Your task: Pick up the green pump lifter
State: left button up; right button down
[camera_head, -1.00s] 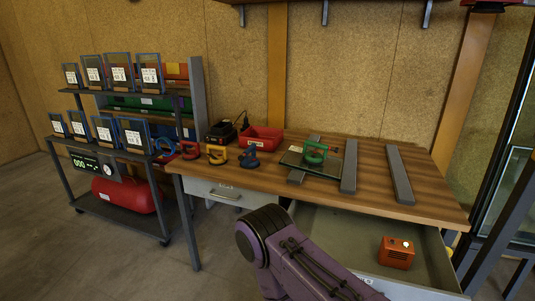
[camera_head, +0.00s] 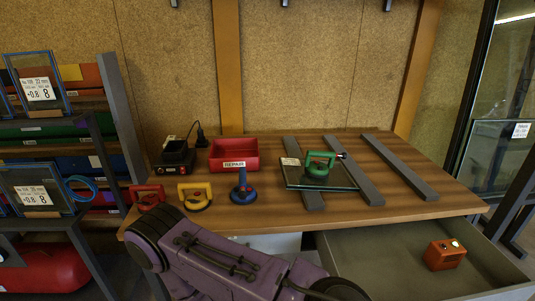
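The green pump lifter (camera_head: 319,164) sits upright on a glass pane (camera_head: 338,182), which lies across two dark grey bars on the wooden workbench. A small white label (camera_head: 291,162) shows at the pane's back left corner. My purple arm crosses the bottom of the view, in front of the bench, but its gripper is out of view. No second arm shows.
Red (camera_head: 147,195), yellow (camera_head: 195,196) and blue (camera_head: 242,189) lifters stand left on the workbench (camera_head: 269,192), near a red REPAIR bin (camera_head: 234,154) and a black charger (camera_head: 176,160). An open drawer (camera_head: 389,254) juts out below, holding an orange box (camera_head: 444,254). A rack stands left.

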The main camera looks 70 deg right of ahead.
aim_at(311, 168)
jog(key=i, duration=1.35)
jog(key=z, duration=2.35)
